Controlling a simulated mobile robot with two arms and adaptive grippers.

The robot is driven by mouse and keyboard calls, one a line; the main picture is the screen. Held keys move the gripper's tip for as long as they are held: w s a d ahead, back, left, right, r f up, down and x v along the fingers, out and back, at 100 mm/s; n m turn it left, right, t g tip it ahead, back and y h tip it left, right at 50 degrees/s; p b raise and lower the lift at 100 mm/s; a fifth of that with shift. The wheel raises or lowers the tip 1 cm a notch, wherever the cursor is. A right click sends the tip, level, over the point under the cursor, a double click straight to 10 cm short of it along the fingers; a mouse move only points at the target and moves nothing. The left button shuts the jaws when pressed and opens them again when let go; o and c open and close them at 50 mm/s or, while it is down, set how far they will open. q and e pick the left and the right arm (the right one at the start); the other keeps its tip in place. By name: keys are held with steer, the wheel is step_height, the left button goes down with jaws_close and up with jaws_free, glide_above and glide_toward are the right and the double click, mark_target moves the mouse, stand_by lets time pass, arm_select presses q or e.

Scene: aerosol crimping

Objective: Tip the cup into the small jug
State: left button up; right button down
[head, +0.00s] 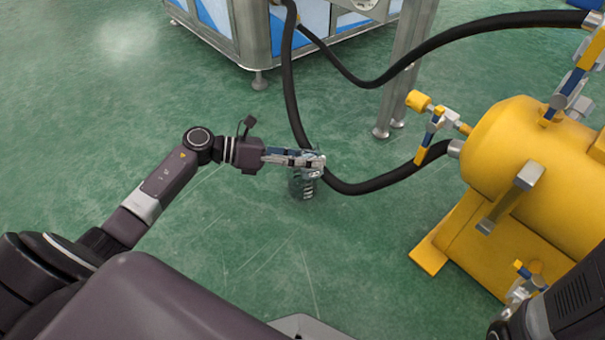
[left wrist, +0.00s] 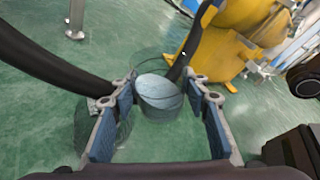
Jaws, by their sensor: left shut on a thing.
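My left gripper (head: 312,160) reaches in from the left in the head view, above the green floor. In the left wrist view its two fingers (left wrist: 165,90) stand apart on either side of a see-through cup (left wrist: 158,93) with a grey round surface inside, and the gripper is shut on it. In the head view a clear vessel with dark marks (head: 303,186) shows just under the fingers; I cannot tell whether it is the cup or the jug. A faint see-through shape shows by the left finger in the left wrist view, perhaps the jug. My right gripper is out of view.
A yellow tank (head: 530,160) on a yellow base stands at the right, with valves and fittings. Black hoses (head: 390,180) run close behind the gripper. A blue-panelled metal machine (head: 265,40) and a metal leg (head: 400,80) stand at the back. Open floor lies left.

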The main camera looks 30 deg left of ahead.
arm_select(q)
steer(key=shift+w+d+h, duration=0.1)
steer(key=shift+d+h, duration=0.05)
steer(key=shift+h, duration=0.15)
steer(key=shift+n, duration=0.4)
steer(key=shift+d+n+h, duration=0.1)
steer(key=shift+n+h, duration=0.3)
steer(key=shift+h, duration=0.1)
steer(key=shift+w, duration=0.1)
steer(key=shift+f+n+t+h, duration=0.3)
steer(key=shift+n+h, duration=0.2)
steer(key=shift+n, duration=0.1)
steer(key=shift+w+f+n+h, duration=0.1)
steer(key=shift+f+n+h, duration=0.15)
steer(key=shift+n+h, duration=0.25)
steer(key=shift+c, duration=0.2)
